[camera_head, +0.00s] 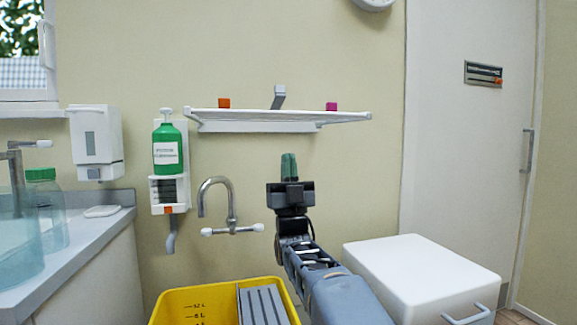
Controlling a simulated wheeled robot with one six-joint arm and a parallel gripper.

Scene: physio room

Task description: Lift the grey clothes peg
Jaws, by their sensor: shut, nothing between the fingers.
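A grey object that looks like the clothes peg (279,96) stands on the white wall shelf (260,127), near its middle, with a short top part sticking out to the right. My gripper (289,166) points up, with its green fingers shut together and nothing between them. In the picture it is below the shelf and slightly right of the peg, clear of both. How far it is from the wall is hard to tell.
An orange block (223,103) and a magenta block (331,106) sit on the shelf either side of the peg. Below are a wall tap (215,182), a yellow bucket (190,308) and a white cabinet (418,262). A green bottle (167,135) hangs left.

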